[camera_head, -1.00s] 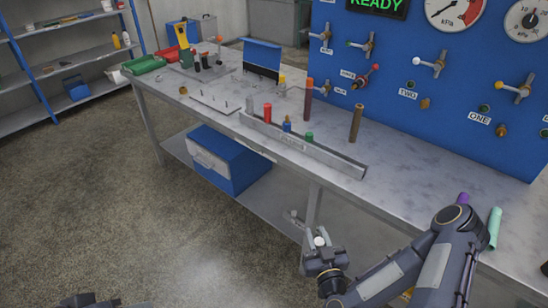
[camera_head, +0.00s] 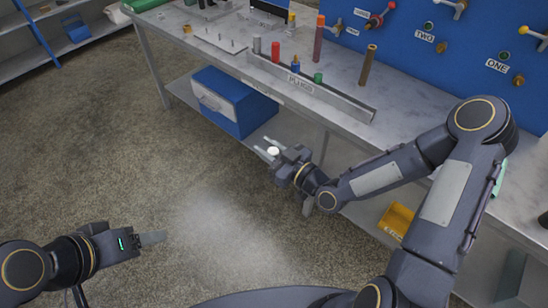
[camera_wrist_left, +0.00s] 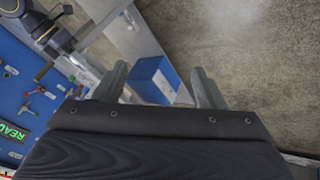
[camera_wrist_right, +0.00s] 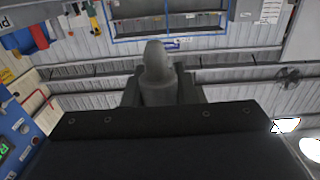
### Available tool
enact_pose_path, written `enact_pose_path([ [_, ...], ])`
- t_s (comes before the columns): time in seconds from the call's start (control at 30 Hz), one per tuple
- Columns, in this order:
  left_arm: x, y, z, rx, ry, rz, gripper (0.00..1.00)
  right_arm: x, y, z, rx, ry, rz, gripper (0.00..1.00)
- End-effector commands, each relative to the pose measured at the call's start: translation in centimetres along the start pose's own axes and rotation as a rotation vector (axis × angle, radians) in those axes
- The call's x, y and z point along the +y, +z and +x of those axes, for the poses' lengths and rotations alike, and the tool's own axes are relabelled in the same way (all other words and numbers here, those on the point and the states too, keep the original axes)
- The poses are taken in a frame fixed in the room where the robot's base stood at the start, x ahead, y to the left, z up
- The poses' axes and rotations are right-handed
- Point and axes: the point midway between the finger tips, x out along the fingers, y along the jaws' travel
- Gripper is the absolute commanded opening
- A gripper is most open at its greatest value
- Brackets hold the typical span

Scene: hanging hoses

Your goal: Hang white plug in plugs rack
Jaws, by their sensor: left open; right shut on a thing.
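The plugs rack (camera_head: 342,105) is a long grey channel with a "PLUGS" label, along the front of the bench. It holds a grey plug (camera_head: 257,45), a red plug (camera_head: 276,52), a blue plug (camera_head: 295,67) and a green plug (camera_head: 318,78). My right gripper (camera_head: 277,153) is shut on the white plug (camera_head: 272,151), in front of and below the rack in the picture. The plug also shows between the fingers in the right wrist view (camera_wrist_right: 157,80), in shadow. My left gripper (camera_head: 150,238) is over the floor at lower left, open and empty in the left wrist view (camera_wrist_left: 160,85).
Brown hose ends (camera_head: 367,65) stand on the bench behind the rack. A blue wall panel (camera_head: 420,50) with valves rises behind. A blue box (camera_head: 235,102) and a yellow bin (camera_head: 397,220) are on the lower shelf. The floor at left is clear.

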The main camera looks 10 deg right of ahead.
Motion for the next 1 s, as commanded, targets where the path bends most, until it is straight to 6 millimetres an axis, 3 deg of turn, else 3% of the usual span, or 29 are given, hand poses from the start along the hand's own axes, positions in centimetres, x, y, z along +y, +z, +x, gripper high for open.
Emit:
enact_pose_path([
  [0.17,-0.6,-1.8,2.0,0.027,-0.062,-0.052,0.68,-0.1,-0.1,0.1,-0.001,-0.007,0.0,0.04],
  [0.37,-0.1,-5.7,7.1,0.124,-0.089,-0.151,0.68,-0.1,-0.1,0.1,0.0,-0.006,0.0,0.04],
  [0.53,3.2,-7.6,11.9,0.181,0.055,-0.247,0.68,-0.1,-0.1,0.1,0.0,-0.006,0.0,0.04],
  [0.7,8.3,-7.5,15.3,0.158,0.308,-0.389,0.68,-0.1,-0.1,0.1,0.0,-0.006,-0.001,0.04],
  [0.83,11.8,-7.0,16.2,0.107,0.491,-0.505,0.68,-0.1,-0.1,0.1,0.0,-0.005,-0.001,0.04],
  [1.0,14.4,-6.6,16.1,0.054,0.636,-0.605,0.68,-0.1,-0.1,0.1,0.0,-0.005,-0.001,0.04],
])
